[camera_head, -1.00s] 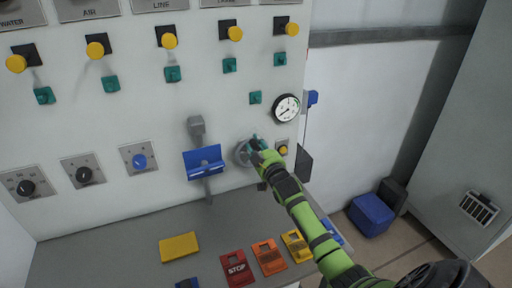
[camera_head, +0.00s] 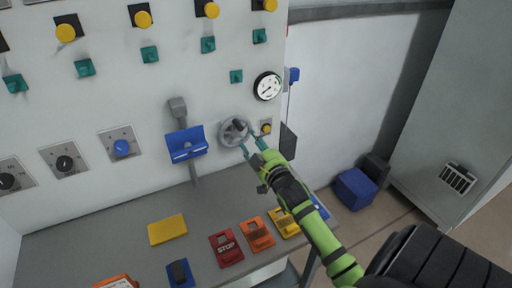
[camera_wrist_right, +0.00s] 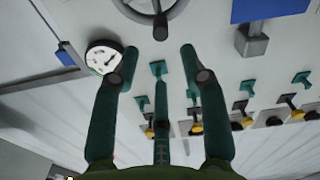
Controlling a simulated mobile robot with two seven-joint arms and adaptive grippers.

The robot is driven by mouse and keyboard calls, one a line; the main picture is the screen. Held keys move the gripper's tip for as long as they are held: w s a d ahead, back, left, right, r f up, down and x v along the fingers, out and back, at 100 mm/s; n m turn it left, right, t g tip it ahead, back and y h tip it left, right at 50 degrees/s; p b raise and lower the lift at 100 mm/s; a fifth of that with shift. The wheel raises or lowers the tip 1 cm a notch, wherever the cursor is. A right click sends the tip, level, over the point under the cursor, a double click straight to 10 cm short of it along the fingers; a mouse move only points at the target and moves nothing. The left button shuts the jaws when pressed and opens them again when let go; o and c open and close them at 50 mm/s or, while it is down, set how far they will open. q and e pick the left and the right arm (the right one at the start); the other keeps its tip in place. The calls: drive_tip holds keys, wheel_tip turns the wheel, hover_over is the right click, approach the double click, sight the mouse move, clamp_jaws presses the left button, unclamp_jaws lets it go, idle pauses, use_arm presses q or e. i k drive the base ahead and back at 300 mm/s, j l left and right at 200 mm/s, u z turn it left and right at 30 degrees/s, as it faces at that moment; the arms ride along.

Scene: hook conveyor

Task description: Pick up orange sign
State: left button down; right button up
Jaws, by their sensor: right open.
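An orange sign (camera_head: 257,235) with a cut-out lies on the grey table, between the red STOP sign (camera_head: 226,248) and a yellow sign (camera_head: 284,222). Another orange piece (camera_head: 117,282) with a white patch is cut off by the bottom edge of the head view. My right gripper (camera_head: 252,146) is open and empty, in front of the panel just below the grey handwheel (camera_head: 234,131). In the right wrist view my right gripper (camera_wrist_right: 160,55) has its fingers spread, with the handwheel (camera_wrist_right: 150,8) beyond them. My left gripper is out of view.
A yellow block (camera_head: 167,229) and a dark blue piece (camera_head: 180,273) lie on the table (camera_head: 90,235). A blue holder (camera_head: 187,144) sticks out from the panel. A blue box (camera_head: 355,189) stands on the floor at right.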

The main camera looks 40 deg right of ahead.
sight(259, 239)
drive_tip(key=z, duration=1.25)
